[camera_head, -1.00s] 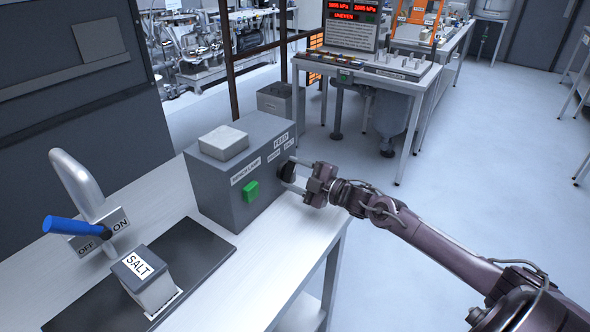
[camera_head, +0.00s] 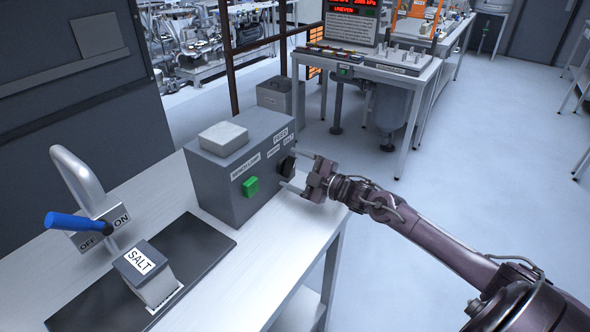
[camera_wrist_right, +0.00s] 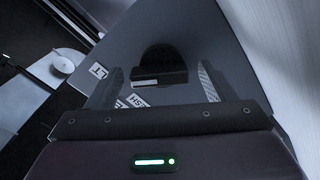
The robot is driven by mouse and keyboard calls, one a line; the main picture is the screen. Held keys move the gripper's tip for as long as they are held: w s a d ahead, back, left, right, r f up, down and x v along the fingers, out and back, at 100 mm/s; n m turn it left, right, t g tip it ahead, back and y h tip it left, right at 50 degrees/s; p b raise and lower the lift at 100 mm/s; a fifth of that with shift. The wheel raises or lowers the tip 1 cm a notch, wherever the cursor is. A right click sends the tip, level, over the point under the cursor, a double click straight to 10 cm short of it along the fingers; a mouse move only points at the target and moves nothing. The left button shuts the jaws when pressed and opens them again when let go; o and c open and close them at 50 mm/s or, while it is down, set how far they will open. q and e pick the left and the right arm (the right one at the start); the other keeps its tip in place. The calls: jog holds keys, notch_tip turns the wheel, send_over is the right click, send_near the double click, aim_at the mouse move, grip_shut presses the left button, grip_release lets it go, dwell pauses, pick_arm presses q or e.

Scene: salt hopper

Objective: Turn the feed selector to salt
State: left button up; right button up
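The feed selector is a black knob (camera_head: 287,166) on the right-hand face of a grey box (camera_head: 222,182), below the FEED, FRESH and SALT labels. The knob also shows in the right wrist view (camera_wrist_right: 158,68), with a pale strip on its edge. My right gripper (camera_head: 296,170) is open, its two fingers spread and pointing at the knob. In the right wrist view the knob lies ahead between the open fingers (camera_wrist_right: 158,86), with a gap on both sides. Parts of the labels show there, partly hidden by the gripper. My left gripper is not in view.
The box carries a green button (camera_head: 251,187) and a pale block (camera_head: 223,138) on top. A blue-handled OFF/ON lever (camera_head: 75,223) and a SALT-labelled block (camera_head: 146,270) stand at the left of the white bench (camera_head: 240,270).

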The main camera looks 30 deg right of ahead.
jog(key=shift+s, duration=0.1)
jog(key=shift+v, duration=3.85)
